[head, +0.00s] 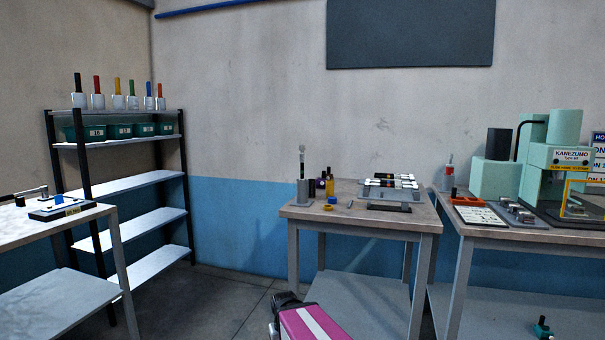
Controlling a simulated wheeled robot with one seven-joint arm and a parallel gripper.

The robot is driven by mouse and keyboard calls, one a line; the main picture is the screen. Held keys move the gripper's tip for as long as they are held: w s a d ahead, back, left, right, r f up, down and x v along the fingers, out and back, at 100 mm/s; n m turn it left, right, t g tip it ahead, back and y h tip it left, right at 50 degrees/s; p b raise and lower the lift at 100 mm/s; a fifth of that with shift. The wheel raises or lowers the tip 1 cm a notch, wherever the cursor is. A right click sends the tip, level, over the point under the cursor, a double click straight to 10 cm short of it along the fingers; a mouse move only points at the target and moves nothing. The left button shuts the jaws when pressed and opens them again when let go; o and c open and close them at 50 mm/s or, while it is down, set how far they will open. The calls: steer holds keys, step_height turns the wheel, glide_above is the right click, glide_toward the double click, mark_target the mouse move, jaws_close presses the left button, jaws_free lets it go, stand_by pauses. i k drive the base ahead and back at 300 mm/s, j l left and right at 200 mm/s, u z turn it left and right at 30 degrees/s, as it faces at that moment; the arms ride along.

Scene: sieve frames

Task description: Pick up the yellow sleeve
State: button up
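Small yellow pieces stand near the front left of the middle table (345,214). One is a short yellow ring-like piece (332,200), and a second low yellow piece (327,208) sits just in front of it. Behind them stands a yellow bottle-like item (329,187) with a dark top. They are too small to tell surely which is the yellow sleeve. A magenta part with a white stripe and a dark end, probably my own arm, shows at the bottom edge. My gripper's fingers do not show.
A grey holder (303,192) with an upright tool stands left of the yellow pieces. A rack (388,190) with rods stands to their right. The right bench (510,232) carries a green press (560,155). A shelf (130,185) stands at left. Floor shows before the middle table.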

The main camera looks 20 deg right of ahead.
mark_target(330, 183)
steer(key=j+z, duration=0.1)
steer(key=z, duration=0.3)
steer(key=j+z, duration=0.15)
steer(key=z, duration=0.3)
steer(key=k+l, duration=0.05)
